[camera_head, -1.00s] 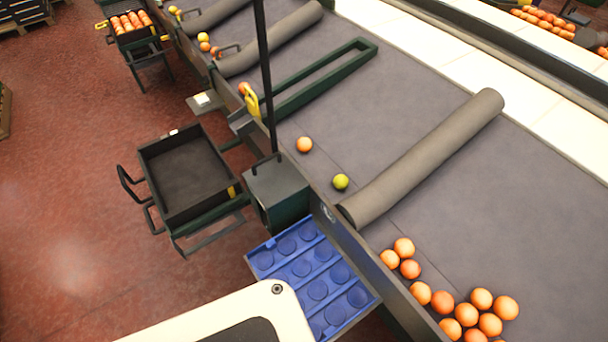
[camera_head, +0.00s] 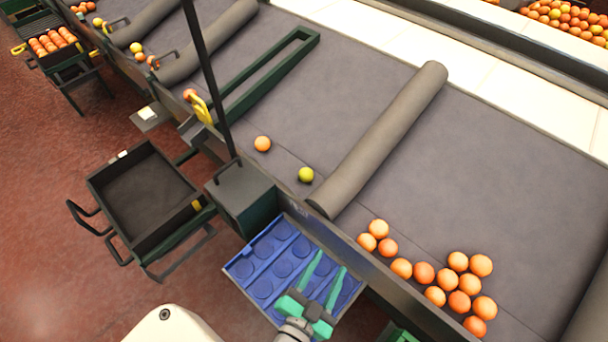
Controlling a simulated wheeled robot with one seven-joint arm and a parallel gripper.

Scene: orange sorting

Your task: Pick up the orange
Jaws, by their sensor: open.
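Several oranges lie in a loose cluster on the grey belt at the lower right, among them one orange (camera_head: 424,273) near the belt's front edge. A single orange (camera_head: 262,143) lies farther left on the belt, apart from the cluster. A yellow-green fruit (camera_head: 306,174) lies between that orange and the grey roller. My gripper (camera_head: 328,263) has green fingers and shows at the bottom middle. Its fingers are spread apart with nothing between them. It is over the blue tray, left of the orange cluster and apart from it.
The blue tray (camera_head: 238,268) with round hollows sits beside the grey belt (camera_head: 500,170). A grey roller (camera_head: 385,135) lies across the belt. A dark pole (camera_head: 205,75) rises from a green box (camera_head: 240,198). An empty black bin (camera_head: 110,200) stands at left.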

